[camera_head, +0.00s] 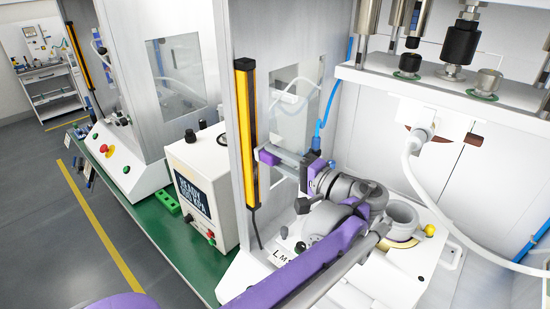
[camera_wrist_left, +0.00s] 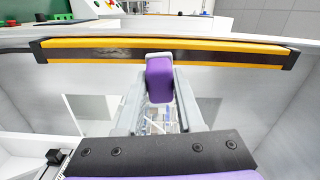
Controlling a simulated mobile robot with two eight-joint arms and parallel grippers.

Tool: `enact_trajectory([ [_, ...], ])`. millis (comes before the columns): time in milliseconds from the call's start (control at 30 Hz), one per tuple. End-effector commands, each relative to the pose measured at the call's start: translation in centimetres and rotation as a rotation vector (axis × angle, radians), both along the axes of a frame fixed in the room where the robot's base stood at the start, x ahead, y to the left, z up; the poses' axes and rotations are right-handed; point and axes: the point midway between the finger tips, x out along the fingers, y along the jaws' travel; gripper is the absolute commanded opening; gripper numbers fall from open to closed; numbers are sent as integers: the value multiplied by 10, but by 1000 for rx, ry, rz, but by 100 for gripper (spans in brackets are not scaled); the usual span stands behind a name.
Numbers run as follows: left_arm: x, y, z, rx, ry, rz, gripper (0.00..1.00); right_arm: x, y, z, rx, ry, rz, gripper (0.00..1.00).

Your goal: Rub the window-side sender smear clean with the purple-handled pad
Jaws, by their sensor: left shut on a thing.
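The sender is an upright yellow bar (camera_head: 246,130) with a dark front strip, fixed at the edge of the press opening beside a clear window. In the left wrist view the sender (camera_wrist_left: 235,54) runs across the top. My left gripper (camera_head: 277,157) is shut on the purple-handled pad (camera_head: 268,158), just right of the sender's middle. In the left wrist view the pad's purple handle (camera_wrist_left: 160,82) sits between the fingers, with its pale end at the sender's lower edge. I cannot tell whether it touches. My right gripper is not in view.
A white control box (camera_head: 203,185) with a display stands left of the sender on the green bench (camera_head: 205,265). Press tooling (camera_head: 462,45) hangs at the upper right. A white hose (camera_head: 420,190) and a grey cup-shaped fixture (camera_head: 402,215) are right of my arm.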

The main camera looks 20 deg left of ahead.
Motion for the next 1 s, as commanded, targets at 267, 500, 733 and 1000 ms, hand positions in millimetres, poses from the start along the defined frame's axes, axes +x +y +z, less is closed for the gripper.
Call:
enact_trajectory([
  [267,-7,-23,0,0,0,-3,0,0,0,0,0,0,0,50],
  [500,-15,-46,0,0,0,-3,0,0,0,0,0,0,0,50],
  [733,-19,-57,0,0,0,-1,0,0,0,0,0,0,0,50],
  [1000,-20,-57,0,0,0,0,0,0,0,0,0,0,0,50],
])
